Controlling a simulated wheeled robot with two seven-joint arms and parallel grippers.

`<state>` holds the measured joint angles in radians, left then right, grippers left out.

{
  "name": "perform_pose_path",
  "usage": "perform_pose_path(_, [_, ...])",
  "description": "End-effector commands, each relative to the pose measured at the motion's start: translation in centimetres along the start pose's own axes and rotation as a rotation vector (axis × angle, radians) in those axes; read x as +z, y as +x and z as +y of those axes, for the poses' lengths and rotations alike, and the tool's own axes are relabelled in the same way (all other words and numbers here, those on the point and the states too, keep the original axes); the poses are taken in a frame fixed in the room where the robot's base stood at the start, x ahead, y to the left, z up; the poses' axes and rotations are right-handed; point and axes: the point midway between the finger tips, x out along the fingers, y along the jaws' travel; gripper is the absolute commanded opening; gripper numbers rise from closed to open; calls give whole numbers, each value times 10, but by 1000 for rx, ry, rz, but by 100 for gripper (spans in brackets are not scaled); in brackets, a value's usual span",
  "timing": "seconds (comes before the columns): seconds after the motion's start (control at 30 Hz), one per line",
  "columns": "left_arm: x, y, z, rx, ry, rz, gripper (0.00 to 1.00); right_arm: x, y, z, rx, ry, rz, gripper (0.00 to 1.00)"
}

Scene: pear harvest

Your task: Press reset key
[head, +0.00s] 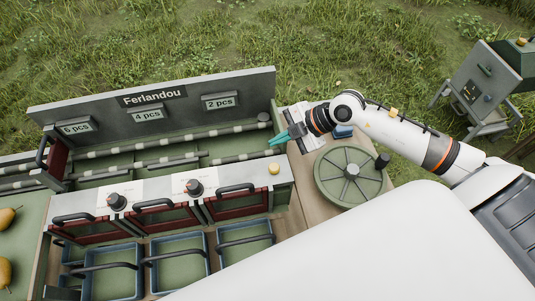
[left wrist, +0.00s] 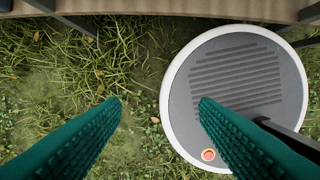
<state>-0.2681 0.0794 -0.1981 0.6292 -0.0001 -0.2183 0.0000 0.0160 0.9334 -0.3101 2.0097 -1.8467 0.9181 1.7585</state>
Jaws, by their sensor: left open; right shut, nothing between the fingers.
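No key with a legible reset label shows. A small yellow-orange button (head: 274,168) sits on the white top strip at the right end of the sorting station. My right gripper (head: 274,141) has its teal fingers shut and empty, pointing left over the station's right end, above the button in the picture. Whether the fingers touch anything there I cannot tell. A pale grey-white unit (head: 312,143) lies just beside and partly behind that gripper. My left gripper (left wrist: 160,102) is open and empty in the left wrist view, over grass; it does not show in the head view.
The station has a grey back board (head: 155,97) with count signs and rails. Dark knobs (head: 194,187), red-framed doors and blue crates (head: 178,263) are in front. A green round turntable (head: 349,177) stands right of it. Pears (head: 5,218) lie far left. A grey cabinet (head: 487,82) stands far right.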

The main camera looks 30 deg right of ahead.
Motion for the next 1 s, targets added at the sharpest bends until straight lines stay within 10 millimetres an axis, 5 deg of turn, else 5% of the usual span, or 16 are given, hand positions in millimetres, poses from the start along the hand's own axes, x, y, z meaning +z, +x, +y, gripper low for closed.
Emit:
perform_pose_path(0.3, [-53, -3, -9, -11, 0, 77, 55, 0, 1, 1, -1, 0, -2, 0])
perform_pose_path(0.7, [-21, 38, -4, -4, 2, 20, 55, -18, 26, 18, -2, -1, -2, 0])
perform_pose_path(1.0, [-39, 74, -7, -7, 3, 40, 55, -36, 51, 36, -2, 1, -3, 0])
